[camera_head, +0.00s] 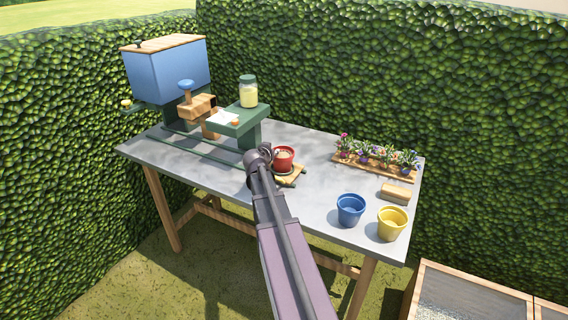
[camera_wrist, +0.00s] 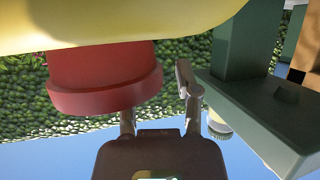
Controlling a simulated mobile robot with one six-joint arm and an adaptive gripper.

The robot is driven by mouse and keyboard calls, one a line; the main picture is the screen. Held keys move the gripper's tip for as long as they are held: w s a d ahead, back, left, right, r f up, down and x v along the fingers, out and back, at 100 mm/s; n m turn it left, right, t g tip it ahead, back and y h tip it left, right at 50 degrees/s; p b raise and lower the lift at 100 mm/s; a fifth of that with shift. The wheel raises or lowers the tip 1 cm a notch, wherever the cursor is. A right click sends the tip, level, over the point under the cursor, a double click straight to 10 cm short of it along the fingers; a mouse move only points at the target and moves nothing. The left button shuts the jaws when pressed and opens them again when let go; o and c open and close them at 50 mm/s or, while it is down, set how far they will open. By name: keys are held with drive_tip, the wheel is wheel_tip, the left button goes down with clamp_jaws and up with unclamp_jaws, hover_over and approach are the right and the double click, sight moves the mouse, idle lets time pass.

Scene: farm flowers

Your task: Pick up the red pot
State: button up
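The red pot (camera_head: 284,158) stands upright, with pale contents, on a small wooden stand (camera_head: 291,180) near the middle of the table. My gripper (camera_head: 261,154) is just left of the pot in the head view, at about its height. In the wrist view, which is upside down, the red pot (camera_wrist: 103,75) fills the upper left. One finger shows to the right of the pot, with a gap between; the other finger is partly hidden behind the pot. The fingers are apart, and I see no grip on the pot.
A green machine (camera_head: 237,120) with a blue hopper (camera_head: 168,75) and a jar (camera_head: 248,92) stands at the left. A blue pot (camera_head: 350,210), a yellow pot (camera_head: 391,224), a wooden block (camera_head: 396,192) and a flower tray (camera_head: 374,167) are at the right. A hedge (camera_head: 390,70) stands behind.

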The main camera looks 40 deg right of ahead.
clamp_jaws()
drive_tip(key=shift+r, duration=0.15)
wheel_tip(320, 180, up, 3)
drive_tip(key=p, duration=0.3)
drive_tip(key=shift+r+p, duration=0.2)
drive_tip(key=shift+p, duration=0.1)
drive_tip(key=s+a, duration=0.4)
drive_tip(key=s, duration=0.3)
drive_tip(key=s+a+r+p, duration=0.1)
drive_tip(key=s+a, duration=0.2)
drive_tip(key=s, duration=0.3)
drive_tip(key=shift+s+a+r, duration=0.15)
drive_tip(key=shift+s+a, duration=0.2)
drive_tip(key=shift+w, duration=0.1)
